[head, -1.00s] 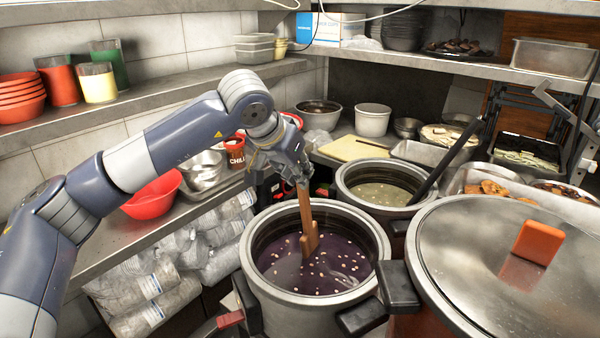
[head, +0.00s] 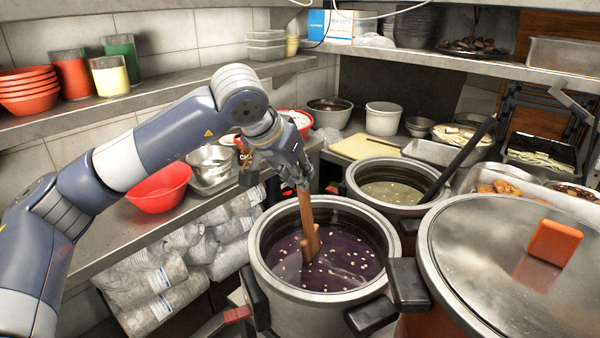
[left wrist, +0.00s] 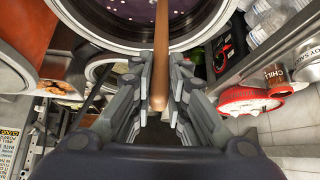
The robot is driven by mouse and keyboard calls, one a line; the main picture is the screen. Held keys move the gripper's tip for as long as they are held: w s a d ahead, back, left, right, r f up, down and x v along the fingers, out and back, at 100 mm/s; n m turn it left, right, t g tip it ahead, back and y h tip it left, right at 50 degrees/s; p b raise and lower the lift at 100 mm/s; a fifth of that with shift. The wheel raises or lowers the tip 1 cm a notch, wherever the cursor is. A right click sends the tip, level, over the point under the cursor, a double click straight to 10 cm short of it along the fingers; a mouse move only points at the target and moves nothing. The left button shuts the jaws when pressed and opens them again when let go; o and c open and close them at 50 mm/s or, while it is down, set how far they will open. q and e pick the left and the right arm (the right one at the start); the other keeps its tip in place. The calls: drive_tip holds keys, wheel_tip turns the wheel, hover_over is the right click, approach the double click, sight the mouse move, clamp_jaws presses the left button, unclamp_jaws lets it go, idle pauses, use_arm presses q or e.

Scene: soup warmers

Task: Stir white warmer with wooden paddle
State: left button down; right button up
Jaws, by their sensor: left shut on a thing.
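The white warmer (head: 300,312) is the front open pot, with a pale outer wall, a metal rim and dark handles. It holds dark purple soup (head: 340,265) with small pale bits. The left wrist view shows the paddle's handle (left wrist: 160,85) between the fingers and part of the pot's rim (left wrist: 218,22). My right gripper is not in view.
A large lidded pot (head: 480,250) stands close on the right. Behind is another open pot (head: 390,190) with yellowish soup and a black ladle (head: 460,155). A red bowl (head: 158,190) sits on the left shelf, above wrapped bags (head: 160,285).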

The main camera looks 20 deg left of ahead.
use_arm(q)
drive_tip(key=shift+s+a, duration=0.2)
drive_tip(key=shift+s, duration=0.3)
drive_tip(key=shift+s+a, duration=0.2)
drive_tip(key=shift+s, duration=0.3)
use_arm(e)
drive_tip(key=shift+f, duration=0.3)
use_arm(q)
drive_tip(key=shift+b, duration=0.3)
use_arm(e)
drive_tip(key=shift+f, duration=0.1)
use_arm(q)
drive_tip(key=shift+s+a+f+b, duration=0.1)
drive_tip(key=shift+s+a+b, duration=0.15)
drive_tip(key=shift+s, duration=0.35)
drive_tip(key=shift+s+a+b, duration=0.15)
drive_tip(key=shift+s+a, duration=0.05)
drive_tip(key=shift+s, duration=0.4)
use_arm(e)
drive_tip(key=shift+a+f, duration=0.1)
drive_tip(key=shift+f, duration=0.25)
use_arm(q)
wheel_tip(320, 180, up, 10)
drive_tip(key=p, duration=0.7)
drive_tip(key=shift+p, duration=0.35)
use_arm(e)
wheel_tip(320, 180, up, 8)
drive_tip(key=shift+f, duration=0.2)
